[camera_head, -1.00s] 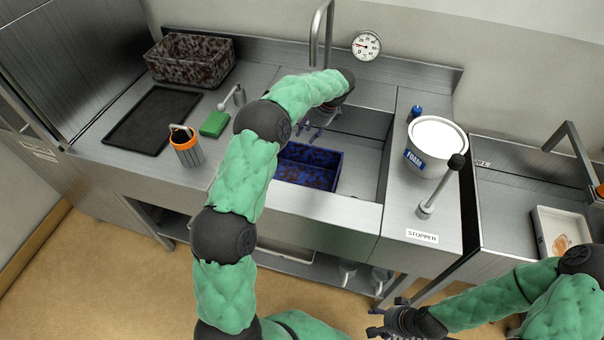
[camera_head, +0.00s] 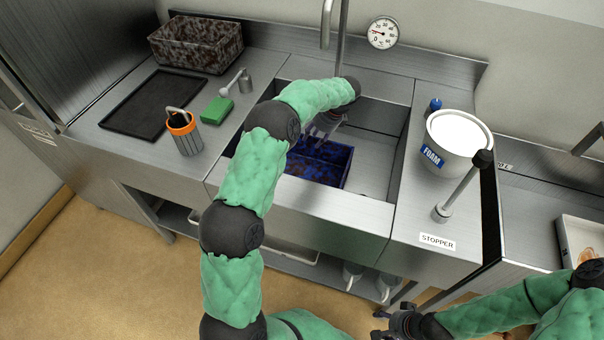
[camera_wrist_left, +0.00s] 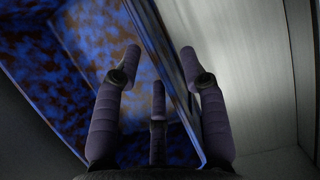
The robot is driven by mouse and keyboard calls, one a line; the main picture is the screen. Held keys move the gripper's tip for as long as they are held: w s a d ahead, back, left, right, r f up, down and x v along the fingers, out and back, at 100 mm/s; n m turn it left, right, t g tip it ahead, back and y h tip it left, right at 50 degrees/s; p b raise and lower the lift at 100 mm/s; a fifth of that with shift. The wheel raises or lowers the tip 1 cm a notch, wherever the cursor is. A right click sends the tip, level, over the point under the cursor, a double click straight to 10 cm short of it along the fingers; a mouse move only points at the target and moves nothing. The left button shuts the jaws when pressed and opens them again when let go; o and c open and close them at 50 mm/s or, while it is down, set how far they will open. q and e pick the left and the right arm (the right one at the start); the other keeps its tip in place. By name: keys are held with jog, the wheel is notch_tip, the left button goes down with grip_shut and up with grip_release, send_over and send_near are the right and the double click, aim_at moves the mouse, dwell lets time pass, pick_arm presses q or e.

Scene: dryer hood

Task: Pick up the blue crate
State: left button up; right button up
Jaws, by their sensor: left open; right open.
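The blue crate (camera_head: 322,165), mottled with brown, sits in the sink basin in the head view. In the left wrist view the crate (camera_wrist_left: 85,45) fills the left and middle, with one wall running between my spread fingers. My left gripper (camera_head: 322,132) is over the crate's far wall, and its fingers (camera_wrist_left: 160,65) are open on either side of that wall without visibly closing on it. My left forearm hides the crate's left part. My right gripper (camera_head: 392,328) is open and empty at the bottom of the head view, away from the sink.
A foam tub (camera_head: 458,140) and a stopper lever (camera_head: 460,190) stand right of the sink. Left of it are an orange-rimmed container (camera_head: 184,133), a green block (camera_head: 217,110), a black tray (camera_head: 152,104) and a brown mottled crate (camera_head: 196,45). The basin's right side is free.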

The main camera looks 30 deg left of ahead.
aim_at(308, 144)
pick_arm(q)
jog(key=b+x, duration=0.3)
jog(key=x, duration=0.1)
jog(key=shift+s+a+f, duration=0.1)
jog(key=shift+f, duration=0.1)
jog(key=shift+a+f, duration=0.2)
jog(key=shift+f, duration=0.15)
jog(key=shift+r, duration=0.1)
jog(key=shift+c, duration=0.5)
grip_shut()
